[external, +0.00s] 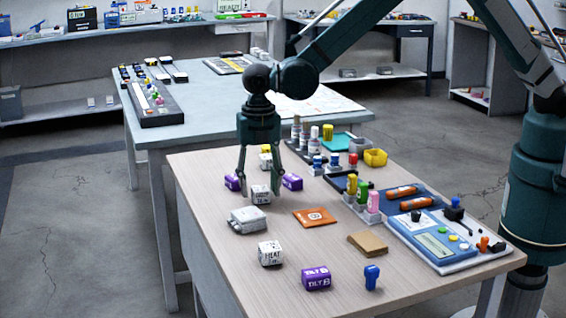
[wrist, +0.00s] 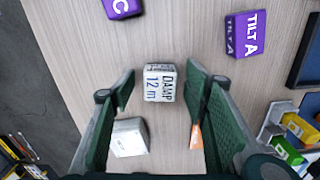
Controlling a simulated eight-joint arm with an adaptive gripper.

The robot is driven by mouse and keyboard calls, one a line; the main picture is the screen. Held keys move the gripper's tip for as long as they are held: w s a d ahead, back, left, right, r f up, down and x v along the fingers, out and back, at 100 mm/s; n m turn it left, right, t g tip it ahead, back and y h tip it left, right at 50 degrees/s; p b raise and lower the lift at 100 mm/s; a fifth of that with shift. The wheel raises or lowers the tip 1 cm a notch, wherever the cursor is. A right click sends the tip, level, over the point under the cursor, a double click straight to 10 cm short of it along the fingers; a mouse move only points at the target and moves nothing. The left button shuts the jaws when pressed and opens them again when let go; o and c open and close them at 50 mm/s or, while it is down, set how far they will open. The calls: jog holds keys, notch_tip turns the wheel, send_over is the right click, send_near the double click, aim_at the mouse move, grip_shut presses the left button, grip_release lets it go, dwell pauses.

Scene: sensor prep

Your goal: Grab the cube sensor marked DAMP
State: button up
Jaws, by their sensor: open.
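The white cube sensor marked DAMP (wrist: 160,84) stands on the wooden table in the wrist view, its label reading "DAMP 12 m". It lies between the spread fingers of my gripper (wrist: 158,90), with a gap on both sides. In the external view the DAMP cube (external: 260,195) shows between the fingertips of my gripper (external: 262,192), which points straight down and is open. The fingers partly frame the cube, and I cannot tell how far the tips are above the table.
Purple cubes stand close by: one marked TILT A (wrist: 246,33) and one marked C (wrist: 122,8). A white cube marked HEAT (external: 270,253) and a purple TILT cube (external: 316,278) stand nearer the front. A grey-white block (external: 248,220) and an orange packet (external: 315,217) lie near my gripper.

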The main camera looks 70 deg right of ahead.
jog(key=shift+f, duration=0.75)
jog(key=c, duration=1)
